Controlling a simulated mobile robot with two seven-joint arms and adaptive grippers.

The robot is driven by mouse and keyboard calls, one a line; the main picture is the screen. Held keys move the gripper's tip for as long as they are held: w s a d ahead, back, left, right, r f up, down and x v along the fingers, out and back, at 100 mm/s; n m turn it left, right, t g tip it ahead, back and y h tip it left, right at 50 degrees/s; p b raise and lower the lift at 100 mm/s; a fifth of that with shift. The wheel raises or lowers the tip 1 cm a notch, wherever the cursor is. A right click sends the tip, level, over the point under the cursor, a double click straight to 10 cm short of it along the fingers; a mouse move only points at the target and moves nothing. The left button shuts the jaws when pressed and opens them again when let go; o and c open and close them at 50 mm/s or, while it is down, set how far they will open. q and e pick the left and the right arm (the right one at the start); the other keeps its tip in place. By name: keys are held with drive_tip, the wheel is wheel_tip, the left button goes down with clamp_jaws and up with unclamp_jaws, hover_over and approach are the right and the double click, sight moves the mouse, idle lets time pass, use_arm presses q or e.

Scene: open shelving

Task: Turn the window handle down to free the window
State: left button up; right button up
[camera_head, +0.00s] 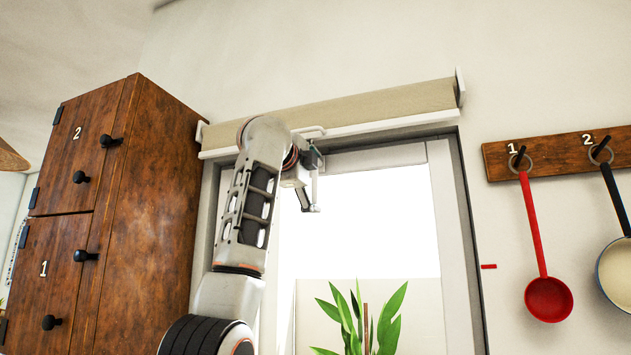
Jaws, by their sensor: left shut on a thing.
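The window (436,215) has a pale frame and a bright pane, and stands in the middle of the view. My left arm reaches up in front of its left side. My left gripper (312,203) is at the upper left part of the window, close to the frame. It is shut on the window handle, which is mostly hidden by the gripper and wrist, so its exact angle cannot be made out. My right gripper is not in view.
A brown wooden cabinet (150,200) with black knobs stands close on the left. A beige roller blind (385,105) juts out above the window. A rack (560,153) with a red ladle (548,298) and a pan (615,270) hangs right. A green plant (360,325) shows low in the window.

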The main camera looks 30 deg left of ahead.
use_arm(q)
drive_tip(key=shift+w+f, duration=0.1)
drive_tip(key=shift+f, duration=0.1)
drive_tip(key=o, duration=1.4)
drive_tip(key=shift+w, duration=0.1)
drive_tip(key=shift+c, duration=0.2)
drive_tip(key=shift+s+d+r, duration=0.15)
drive_tip(key=shift+s, duration=0.4)
drive_tip(key=v, duration=1.1)
